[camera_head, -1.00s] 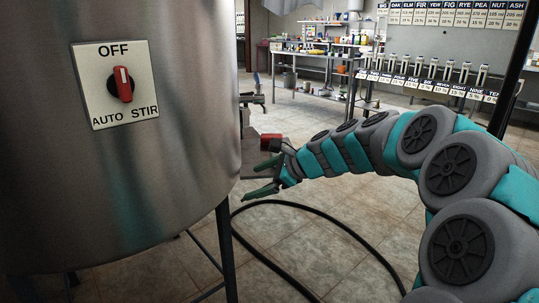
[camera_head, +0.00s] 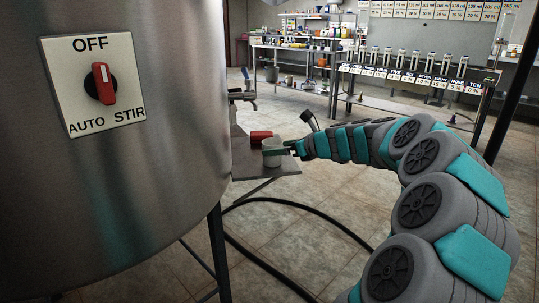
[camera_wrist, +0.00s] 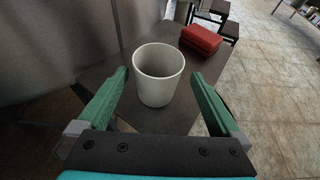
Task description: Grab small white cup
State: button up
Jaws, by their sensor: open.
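A small white cup (camera_wrist: 158,80) stands upright and empty on a grey shelf beside the tank. In the wrist view my gripper (camera_wrist: 161,82) is open, with one green finger to the left of the cup and one to the right. Gaps show between the cup and both fingers, so the cup is not gripped. In the head view my gripper (camera_head: 284,151) is at the shelf.
A red block-like object (camera_wrist: 201,39) lies on the shelf (camera_wrist: 109,69) beyond the cup, to its right. The steel tank (camera_head: 130,195) with a red switch (camera_head: 101,84) fills the left. A tap (camera_head: 243,95) sticks out above the shelf. A black hose (camera_head: 243,247) lies on the floor.

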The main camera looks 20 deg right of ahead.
aim_at(266, 148)
jog(key=x, duration=0.6)
jog(key=shift+w+a, duration=0.2)
jog(key=shift+a, duration=0.05)
jog(key=shift+r, duration=0.1)
jog(key=shift+c, duration=0.4)
jog(key=c, duration=1.3)
